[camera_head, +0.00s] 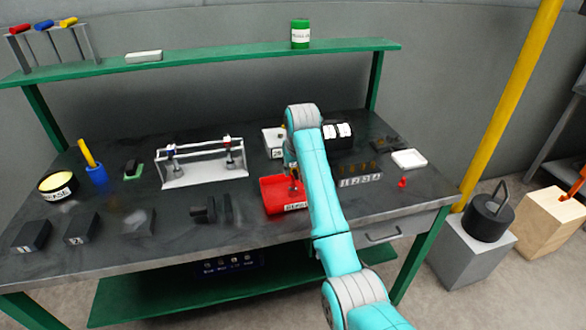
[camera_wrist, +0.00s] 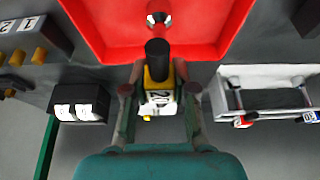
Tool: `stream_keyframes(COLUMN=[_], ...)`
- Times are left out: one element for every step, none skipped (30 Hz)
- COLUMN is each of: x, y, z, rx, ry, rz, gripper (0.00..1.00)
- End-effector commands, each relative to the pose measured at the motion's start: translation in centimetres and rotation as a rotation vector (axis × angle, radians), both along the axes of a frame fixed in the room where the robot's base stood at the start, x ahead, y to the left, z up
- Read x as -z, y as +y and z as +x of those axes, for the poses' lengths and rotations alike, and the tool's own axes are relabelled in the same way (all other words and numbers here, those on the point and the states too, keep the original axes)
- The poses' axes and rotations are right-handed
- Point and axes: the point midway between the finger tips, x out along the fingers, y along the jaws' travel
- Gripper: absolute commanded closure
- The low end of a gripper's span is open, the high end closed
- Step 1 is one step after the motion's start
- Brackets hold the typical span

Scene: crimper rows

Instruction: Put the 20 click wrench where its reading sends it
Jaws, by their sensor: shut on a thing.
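My gripper (camera_wrist: 159,88) is shut on the 20 click wrench (camera_wrist: 157,62). The wrench has a black grip, a yellow part and a white label that appears to read 20. Its round metal end lies over the red tray in the wrist view. The red tray (camera_head: 272,196) has a white label beginning with "RE", partly hidden by my arm; it also shows in the wrist view (camera_wrist: 100,30). In the head view the wrench (camera_head: 294,183) is small and upright over the tray; I cannot tell whether it touches it. A black box with two white displays (camera_head: 338,131) stands behind; its digits are unclear.
A white rack (camera_head: 203,172) holds two wrenches left of the tray. Numbered slots (camera_head: 359,180) and a white dish (camera_head: 408,159) are at right. Dark blocks (camera_head: 205,209) stand left of the tray.

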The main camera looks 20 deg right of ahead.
Motion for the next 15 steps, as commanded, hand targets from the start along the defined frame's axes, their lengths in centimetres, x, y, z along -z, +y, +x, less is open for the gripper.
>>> stream_keyframes(x=[-0.07, -0.1, -0.11, -0.11, -0.11, -0.1, -0.06, 0.0, 0.11, 0.2, 0.26, 0.25, 0.24, 0.24, 0.24], y=[0.0, 0.0, 0.0, 0.0, 0.0, 0.0, 0.0, 0.0, 0.0, 0.0, 0.0, 0.0, 0.0, 0.0, 0.0], z=[0.05, 0.06, 0.06, 0.05, 0.05, 0.06, 0.05, 0.04, 0.04, 0.04, 0.03, 0.03, 0.02, 0.02, 0.02], rx=[0.0, 0.0, 0.0, 0.0, 0.0, 0.0, 0.0, 0.0, 0.0, 0.0, 0.0, 0.0, 0.0, 0.0, 0.0], ry=[-0.003, -0.003, -0.003, -0.003, -0.003, -0.003, -0.002, -0.002, -0.002, -0.002, -0.001, -0.001, -0.001, -0.001, -0.001], rz=[0.0, 0.0, 0.0, 0.0, 0.0, 0.0, 0.0, 0.0, 0.0, 0.0, 0.0, 0.0, 0.0, 0.0, 0.0], gripper=[1.0, 1.0, 1.0, 1.0, 1.0, 1.0, 1.0, 1.0, 1.0, 1.0, 0.69, 0.59, 0.52, 0.49, 0.49])
